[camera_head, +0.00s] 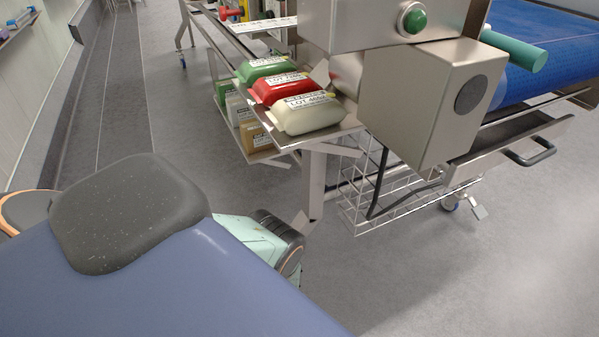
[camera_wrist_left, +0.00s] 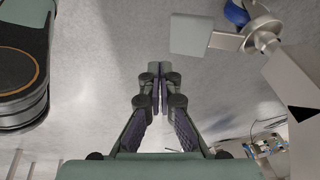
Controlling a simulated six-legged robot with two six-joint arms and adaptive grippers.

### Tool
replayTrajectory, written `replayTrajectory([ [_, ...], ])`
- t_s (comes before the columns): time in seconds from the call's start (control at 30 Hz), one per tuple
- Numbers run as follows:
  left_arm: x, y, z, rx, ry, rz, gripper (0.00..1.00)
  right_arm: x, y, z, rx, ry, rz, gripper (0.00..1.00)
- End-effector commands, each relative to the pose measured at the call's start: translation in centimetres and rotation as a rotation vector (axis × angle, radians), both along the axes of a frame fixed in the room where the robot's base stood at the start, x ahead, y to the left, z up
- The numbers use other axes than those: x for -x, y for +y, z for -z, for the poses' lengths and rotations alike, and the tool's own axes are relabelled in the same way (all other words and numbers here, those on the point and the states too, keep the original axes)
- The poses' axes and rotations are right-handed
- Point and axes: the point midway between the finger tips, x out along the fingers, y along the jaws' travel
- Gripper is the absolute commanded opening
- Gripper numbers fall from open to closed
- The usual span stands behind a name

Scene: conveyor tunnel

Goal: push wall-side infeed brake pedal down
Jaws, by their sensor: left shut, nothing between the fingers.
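In the left wrist view my left gripper (camera_wrist_left: 158,88) is shut and empty, its fingers together over the grey floor. The brake pedal (camera_wrist_left: 190,35), a flat pale grey plate, is above and right of the fingertips in the picture, apart from them. A metal arm joins it to a caster with a blue wheel (camera_wrist_left: 236,14). In the head view a small pale plate, perhaps this pedal (camera_head: 298,223), shows at the foot of the near table leg, beside my mint-green arm part. My left fingertips are hidden there. My right gripper is not in view.
The table leg (camera_head: 316,180) and a wire basket (camera_head: 400,195) are right of my arm. Bagged packs (camera_head: 290,88) lie on the infeed above. Another caster with a pedal (camera_head: 479,212) is farther right. Open floor (camera_head: 115,110) runs along the left wall.

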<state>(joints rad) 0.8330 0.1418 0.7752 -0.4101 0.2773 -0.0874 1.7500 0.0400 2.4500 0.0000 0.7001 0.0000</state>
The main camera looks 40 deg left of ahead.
Motion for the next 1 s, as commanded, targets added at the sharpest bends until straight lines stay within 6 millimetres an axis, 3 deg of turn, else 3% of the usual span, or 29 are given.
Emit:
replayTrajectory([
  [0.1, 0.5, -0.3, -1.6, 0.001, 0.000, 0.000, 0.00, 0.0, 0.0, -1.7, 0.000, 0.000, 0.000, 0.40],
  [0.4, 1.8, -1.1, -4.3, 0.000, 0.000, 0.000, 0.00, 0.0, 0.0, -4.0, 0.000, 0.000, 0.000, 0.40],
  [1.0, 2.4, -1.4, -5.0, 0.001, 0.002, -0.003, 0.00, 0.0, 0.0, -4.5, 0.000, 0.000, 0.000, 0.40],
])
